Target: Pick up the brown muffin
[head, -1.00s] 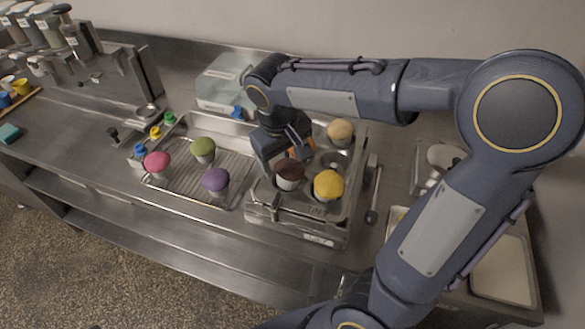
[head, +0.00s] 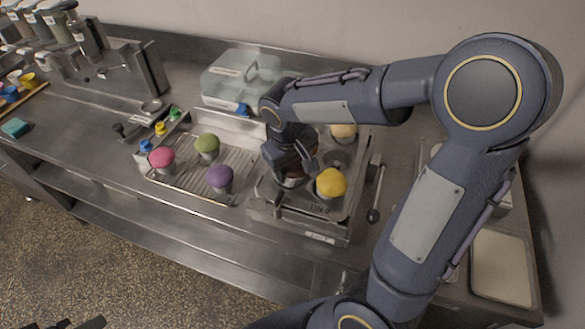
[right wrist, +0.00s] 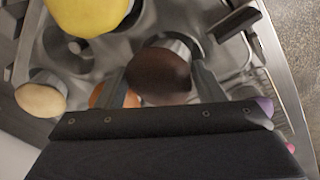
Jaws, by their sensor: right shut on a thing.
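The brown muffin (head: 291,181) sits in the metal muffin tin (head: 262,190), mostly hidden by my right gripper (head: 294,166) in the head view. In the right wrist view the dark brown top of the muffin (right wrist: 160,72) lies between the two fingers of the right gripper (right wrist: 165,86). The fingers are shut on it, one on each side. A dark tip at the bottom left edge of the head view looks like part of my left gripper (head: 86,323); its opening does not show.
A yellow muffin (head: 331,183) stands close beside the brown one, and a tan muffin (head: 343,131) behind. An orange top (right wrist: 99,95) shows near one finger. A wire rack (head: 190,179) holds pink (head: 162,158), green (head: 207,145) and purple (head: 219,177) muffins.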

